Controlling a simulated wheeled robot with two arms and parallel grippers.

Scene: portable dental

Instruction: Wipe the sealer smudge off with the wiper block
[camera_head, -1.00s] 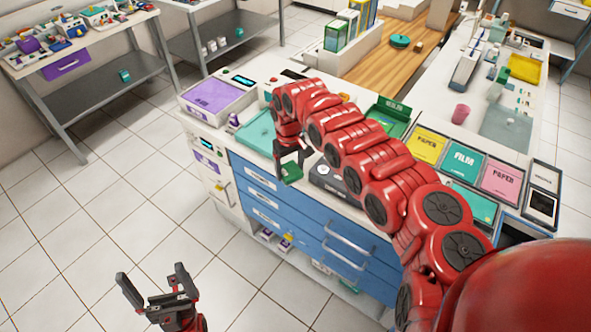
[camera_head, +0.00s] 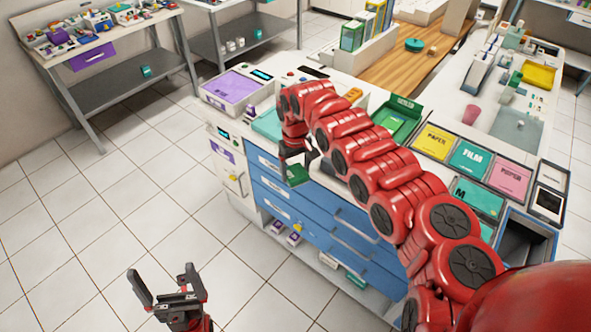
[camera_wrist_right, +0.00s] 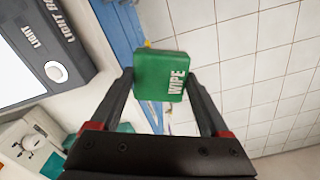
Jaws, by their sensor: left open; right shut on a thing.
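A green wiper block marked "WIPE" (camera_wrist_right: 160,76) is between the fingers of my right gripper (camera_wrist_right: 162,82), which is shut on it. In the head view the block (camera_head: 297,174) hangs at the front edge of the counter, in front of the blue drawers. My left gripper (camera_head: 165,285) is open and empty, low over the floor, well left of the counter. I cannot make out a sealer smudge in either view; my right arm covers part of the counter top.
The counter holds a purple-lidded device (camera_head: 232,87), a teal pad (camera_head: 268,125), a green tray (camera_head: 397,120) and colored paper and film pads (camera_head: 470,157). In the right wrist view a light box (camera_wrist_right: 40,50) is at left. The tiled floor (camera_head: 120,210) at left is clear.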

